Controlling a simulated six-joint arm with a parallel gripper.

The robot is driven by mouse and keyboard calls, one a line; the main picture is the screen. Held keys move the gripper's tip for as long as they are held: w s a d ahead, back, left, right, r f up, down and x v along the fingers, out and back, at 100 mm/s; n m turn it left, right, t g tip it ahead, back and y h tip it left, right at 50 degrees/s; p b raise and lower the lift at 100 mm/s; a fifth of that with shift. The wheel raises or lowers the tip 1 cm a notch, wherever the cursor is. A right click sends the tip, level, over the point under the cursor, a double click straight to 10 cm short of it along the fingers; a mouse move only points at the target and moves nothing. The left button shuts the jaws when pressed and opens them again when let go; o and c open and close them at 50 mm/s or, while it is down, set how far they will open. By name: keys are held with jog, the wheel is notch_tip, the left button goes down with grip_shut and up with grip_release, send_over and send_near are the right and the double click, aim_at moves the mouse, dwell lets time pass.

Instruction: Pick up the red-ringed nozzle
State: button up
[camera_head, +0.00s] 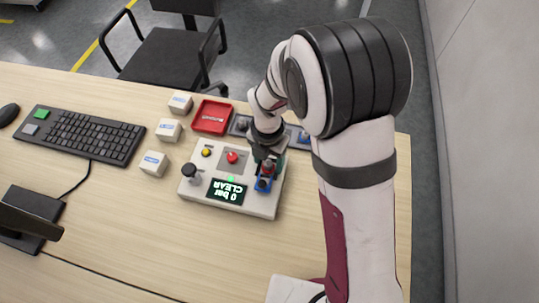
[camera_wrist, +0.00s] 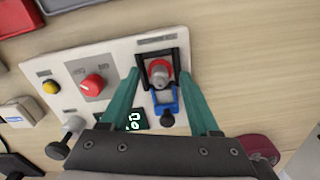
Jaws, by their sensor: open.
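The red-ringed nozzle (camera_wrist: 158,72) is a grey metal piece with a red collar, standing in a black bracket on the light grey panel box (camera_wrist: 118,48). In the head view, its red part (camera_head: 267,168) shows just below my gripper. My gripper (camera_wrist: 160,70) is open, with one teal finger on each side of the nozzle and its black bracket. The fingers look apart from the nozzle; their height relative to it is hard to tell. A blue bracket (camera_wrist: 166,103) sits beside the black one, also between the fingers. It shows in the head view (camera_head: 263,185).
The panel carries a red knob (camera_head: 232,157), a yellow button (camera_head: 206,152), a black-topped knob (camera_head: 189,170) and a green-lit display (camera_head: 228,191). A red tray (camera_head: 212,116), several small white boxes (camera_head: 154,163) and a keyboard (camera_head: 82,134) lie left. The front tabletop is clear.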

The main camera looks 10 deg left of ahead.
jog(key=shift+f, duration=0.1)
grip_shut()
dwell(0.4)
